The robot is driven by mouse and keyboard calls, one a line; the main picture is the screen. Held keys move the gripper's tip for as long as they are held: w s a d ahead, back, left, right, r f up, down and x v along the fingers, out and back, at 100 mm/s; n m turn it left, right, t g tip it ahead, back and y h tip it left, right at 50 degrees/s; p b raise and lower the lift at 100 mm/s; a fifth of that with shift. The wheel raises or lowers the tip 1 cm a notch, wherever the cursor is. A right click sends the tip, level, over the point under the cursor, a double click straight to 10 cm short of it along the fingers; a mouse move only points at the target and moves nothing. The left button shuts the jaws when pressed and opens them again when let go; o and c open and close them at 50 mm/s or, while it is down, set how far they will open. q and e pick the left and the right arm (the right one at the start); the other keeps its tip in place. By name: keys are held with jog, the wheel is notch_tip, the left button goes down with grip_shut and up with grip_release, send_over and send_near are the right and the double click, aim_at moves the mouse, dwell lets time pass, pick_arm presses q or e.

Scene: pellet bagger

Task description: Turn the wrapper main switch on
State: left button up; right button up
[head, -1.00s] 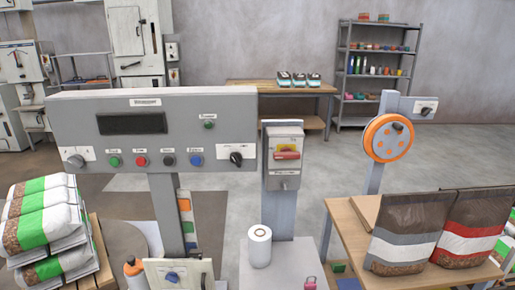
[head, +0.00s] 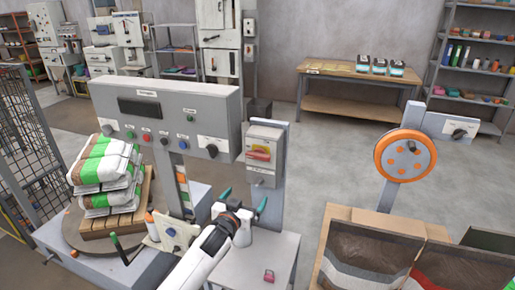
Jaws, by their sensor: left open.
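A grey switch box (head: 264,142) stands on a post right of the control panel. It carries a red rotary handle (head: 259,153) on a yellow plate, lying roughly level. Its label is too small to read. My left gripper (head: 243,199) is open and empty, with teal fingertips pointing up. It is below the switch box in the picture, and I see no contact with the handle. My left arm hides part of the stand below. My right gripper is not in view.
The wide grey control panel (head: 168,105) has several buttons and a black knob (head: 212,150). A pallet of bags (head: 106,175) stands at left. A pink padlock (head: 269,276) lies on the stand.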

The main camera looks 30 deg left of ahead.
pick_arm(q)
jog(key=t, duration=0.1)
send_near(257, 157)
jog(key=v, duration=0.2)
jog(key=shift+y, duration=0.3)
jog(key=p+x, duration=0.2)
jog(key=x, duration=0.9)
jog(key=shift+w+d, duration=0.1)
jog(key=shift+w, duration=0.1)
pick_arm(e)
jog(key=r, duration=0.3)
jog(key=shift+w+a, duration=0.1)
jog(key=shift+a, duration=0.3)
pick_arm(q)
jog(key=c, duration=1)
